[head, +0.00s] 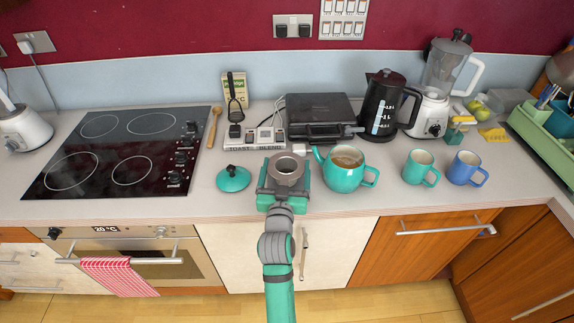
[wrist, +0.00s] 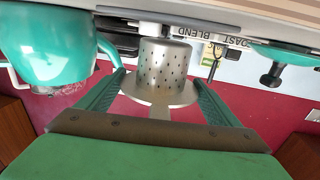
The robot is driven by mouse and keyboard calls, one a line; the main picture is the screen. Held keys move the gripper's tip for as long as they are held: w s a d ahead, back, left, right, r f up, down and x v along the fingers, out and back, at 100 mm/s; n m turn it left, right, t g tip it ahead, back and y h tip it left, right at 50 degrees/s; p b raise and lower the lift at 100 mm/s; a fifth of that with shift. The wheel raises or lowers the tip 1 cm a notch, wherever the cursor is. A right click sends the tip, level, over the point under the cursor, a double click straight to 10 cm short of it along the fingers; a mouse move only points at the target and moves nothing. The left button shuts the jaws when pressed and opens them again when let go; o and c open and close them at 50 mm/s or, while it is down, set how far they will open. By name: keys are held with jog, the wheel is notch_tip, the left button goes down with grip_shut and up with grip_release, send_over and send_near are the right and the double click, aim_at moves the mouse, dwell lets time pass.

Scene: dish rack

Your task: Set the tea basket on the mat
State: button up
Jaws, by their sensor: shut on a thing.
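The tea basket (head: 290,168) is a grey metal cup with a wide rim, and its open top faces up in the head view. In the wrist view, the basket (wrist: 164,66) shows its perforated wall between my two green fingers. My gripper (head: 283,180) is shut on it near the counter's front edge, left of the teapot. Whether the basket touches the counter is unclear. The turquoise teapot (head: 342,178) is open, with brown liquid inside. Its lid (head: 233,179) lies to the left of my gripper. I cannot clearly pick out a mat; my gripper hides part of the counter.
A labelled socket strip (head: 255,144) and a black grill (head: 320,112) stand behind my gripper. A black kettle (head: 383,104) is at the back right. A green mug (head: 420,168) and a blue mug (head: 464,169) stand right. The hob (head: 125,150) is left.

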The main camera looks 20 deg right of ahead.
jog(key=shift+a, duration=0.1)
jog(key=shift+f, duration=0.1)
jog(key=shift+f, duration=0.65)
jog(key=shift+f, duration=0.3)
dwell(0.5)
jog(key=o, duration=0.9)
jog(key=shift+o, duration=0.2)
jog(key=shift+s, duration=0.1)
jog(key=shift+s, duration=0.2)
jog(key=v, duration=1)
